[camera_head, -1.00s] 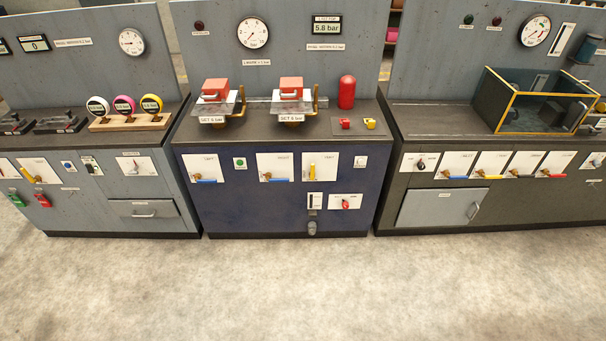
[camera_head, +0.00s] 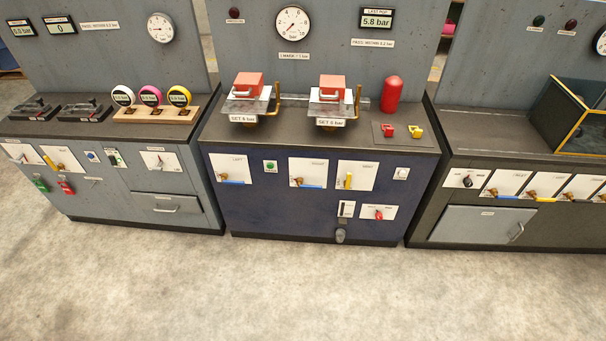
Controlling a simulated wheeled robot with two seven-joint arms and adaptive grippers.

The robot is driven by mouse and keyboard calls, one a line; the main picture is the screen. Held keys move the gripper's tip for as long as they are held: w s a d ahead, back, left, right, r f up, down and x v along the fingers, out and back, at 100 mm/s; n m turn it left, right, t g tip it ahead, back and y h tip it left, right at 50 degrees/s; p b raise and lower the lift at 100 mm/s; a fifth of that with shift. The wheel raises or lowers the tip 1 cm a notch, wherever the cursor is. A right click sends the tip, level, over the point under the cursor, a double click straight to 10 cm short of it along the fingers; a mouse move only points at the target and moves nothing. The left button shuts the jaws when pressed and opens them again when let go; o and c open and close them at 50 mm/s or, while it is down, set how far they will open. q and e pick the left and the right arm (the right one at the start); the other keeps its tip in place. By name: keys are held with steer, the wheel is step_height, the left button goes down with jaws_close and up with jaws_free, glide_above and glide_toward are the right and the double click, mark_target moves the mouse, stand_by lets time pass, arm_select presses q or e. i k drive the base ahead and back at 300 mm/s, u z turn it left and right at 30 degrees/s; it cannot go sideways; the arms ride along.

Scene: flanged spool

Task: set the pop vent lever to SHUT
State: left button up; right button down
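The blue cabinet (camera_head: 270,215) in the middle carries several lever valves on white plates. A yellow lever (camera_head: 348,181) stands roughly upright on the right plate (camera_head: 362,170); its label is too small to read surely. Two blue levers, the left one (camera_head: 234,183) and the middle one (camera_head: 309,186), lie about level. A small red lever (camera_head: 379,213) sits on a lower plate. I cannot tell from the lettering which is the pop vent lever or where its SHUT mark is. Neither of my grippers is in view.
Two red-topped units, left (camera_head: 248,85) and right (camera_head: 333,88), stand on the blue cabinet beside a red cylinder (camera_head: 391,94). Grey cabinets flank it, left (camera_head: 160,185) and right (camera_head: 470,222), with narrow gaps between. The pale floor (camera_head: 280,290) in front is clear.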

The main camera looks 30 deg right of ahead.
mark_target(347, 183)
steer(key=u, duration=0.1)
steer(key=i, duration=0.75)
steer(key=z, duration=0.75)
steer(key=i, duration=0.45)
steer(key=z, duration=0.4)
